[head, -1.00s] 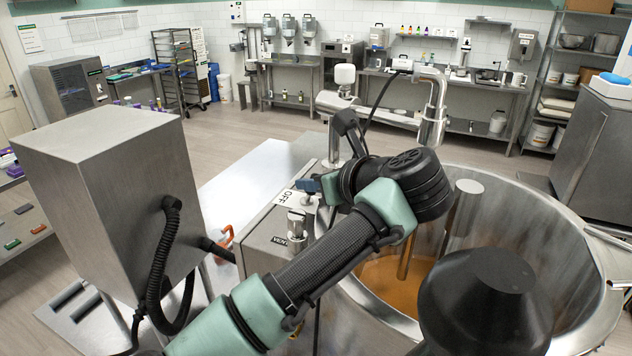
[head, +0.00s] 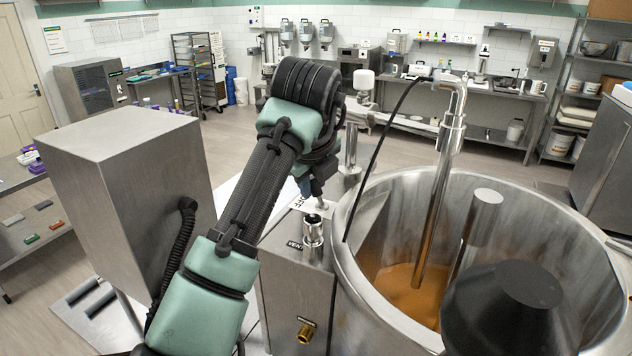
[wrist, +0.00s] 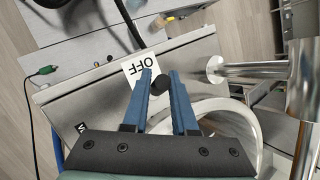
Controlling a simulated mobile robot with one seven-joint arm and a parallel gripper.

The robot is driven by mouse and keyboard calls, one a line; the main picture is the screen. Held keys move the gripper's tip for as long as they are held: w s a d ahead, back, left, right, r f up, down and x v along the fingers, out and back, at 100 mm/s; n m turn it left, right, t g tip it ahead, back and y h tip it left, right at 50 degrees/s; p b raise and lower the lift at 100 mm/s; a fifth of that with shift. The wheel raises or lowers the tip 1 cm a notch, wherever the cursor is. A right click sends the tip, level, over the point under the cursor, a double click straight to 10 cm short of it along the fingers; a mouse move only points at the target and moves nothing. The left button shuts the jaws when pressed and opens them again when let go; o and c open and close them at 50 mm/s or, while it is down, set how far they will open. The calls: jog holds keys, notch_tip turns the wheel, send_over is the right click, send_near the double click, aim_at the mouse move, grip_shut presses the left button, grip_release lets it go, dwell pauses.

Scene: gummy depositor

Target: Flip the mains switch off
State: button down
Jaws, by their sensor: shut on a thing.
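In the wrist view my gripper (wrist: 159,76) has its two blue fingers closed on a small black knob (wrist: 160,85), taken as the tip of the mains switch. A white label reading OFF (wrist: 140,67) lies just beside the knob on a steel box top. In the head view my gripper (head: 317,188) shows only as a bit of blue below my wrist. The white label (head: 302,206) is mostly covered there. The switch's base and its lever's tilt are hidden.
A steel control box (head: 283,287) carries a metal fitting (head: 313,238) marked VEN and a brass outlet (head: 306,331). A large steel kettle (head: 352,262) with orange contents stands right of it. A tall steel cabinet (head: 120,190) stands left.

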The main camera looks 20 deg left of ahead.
jog(key=shift+w+a+r, duration=0.1)
jog(key=shift+r, duration=0.05)
dwell(0.5)
jog(key=c, duration=1)
grip_release()
jog(key=shift+o, duration=1.2)
jog(key=shift+h, duration=0.3)
jog(key=b+v, duration=0.5)
jog(key=v, duration=0.7)
jog(key=shift+s+r+b, duration=0.25)
jog(key=shift+s+b, duration=0.1)
jog(key=shift+b, duration=0.05)
